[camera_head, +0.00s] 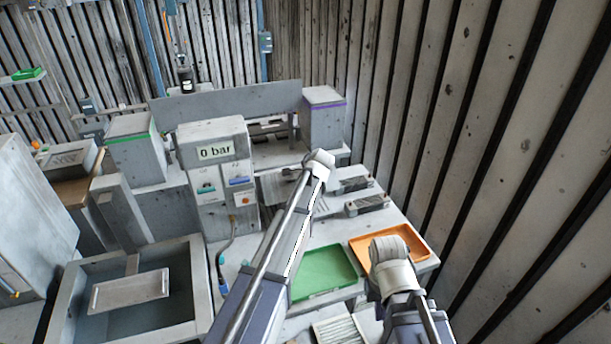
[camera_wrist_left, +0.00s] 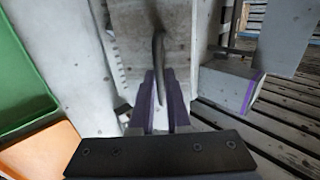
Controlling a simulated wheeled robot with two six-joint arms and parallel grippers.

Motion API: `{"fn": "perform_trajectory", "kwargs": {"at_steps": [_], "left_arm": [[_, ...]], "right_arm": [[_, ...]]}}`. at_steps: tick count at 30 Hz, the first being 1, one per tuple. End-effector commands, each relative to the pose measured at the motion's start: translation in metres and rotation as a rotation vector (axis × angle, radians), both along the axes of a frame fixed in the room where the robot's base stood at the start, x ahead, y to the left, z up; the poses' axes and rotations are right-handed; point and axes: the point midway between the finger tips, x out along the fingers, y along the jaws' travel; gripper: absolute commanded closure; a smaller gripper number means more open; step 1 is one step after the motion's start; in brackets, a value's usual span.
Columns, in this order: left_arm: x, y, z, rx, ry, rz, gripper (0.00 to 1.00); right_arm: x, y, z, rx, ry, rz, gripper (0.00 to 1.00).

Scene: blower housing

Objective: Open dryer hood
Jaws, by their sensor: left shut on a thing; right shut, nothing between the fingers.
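The dryer hood shows in the left wrist view as a grey panel (camera_wrist_left: 135,22) with a dark curved handle (camera_wrist_left: 158,50). My left gripper (camera_wrist_left: 160,92), with purple-sided fingers, is shut on the lower part of this handle. In the head view my left arm reaches to the middle of the bench, and its wrist hides the fingers and the handle. A grey sheet-like part (camera_head: 273,190) shows just left of that wrist. My right gripper (camera_head: 386,246) is at the front of the orange tray, shut and empty; its fingertips are hard to make out.
A grey unit (camera_head: 215,180) reading "0 bar" stands left of my left arm. A purple-striped box (camera_head: 322,120) stands behind the wrist. A green tray (camera_head: 325,272) and an orange tray (camera_head: 415,241) lie in front. A sink (camera_head: 205,285) is at left, a plank wall at right.

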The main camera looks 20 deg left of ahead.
Motion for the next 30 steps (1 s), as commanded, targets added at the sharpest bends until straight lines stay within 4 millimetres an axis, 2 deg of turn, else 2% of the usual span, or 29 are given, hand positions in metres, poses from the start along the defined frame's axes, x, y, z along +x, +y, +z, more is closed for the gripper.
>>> {"fn": "perform_trajectory", "kwargs": {"at_steps": [1,8,15,21,30], "left_arm": [[0.007,0.005,0.018,-0.01,0.016,0.002,1.0],[0.024,0.016,0.045,-0.023,0.033,-0.001,1.0],[0.056,0.037,0.082,-0.022,0.032,0.0,1.0],[0.082,0.054,0.101,-0.022,0.031,-0.001,1.0],[0.108,0.072,0.114,-0.023,0.032,-0.001,1.0]], "right_arm": [[0.0,0.0,0.021,0.001,0.0,-0.002,1.0],[0.0,0.0,0.051,0.001,0.001,-0.004,1.0],[-0.001,0.0,0.088,0.0,0.003,-0.001,1.0],[-0.001,0.0,0.106,0.001,0.004,-0.004,1.0],[-0.001,0.0,0.12,0.001,0.003,-0.013,1.0]]}}
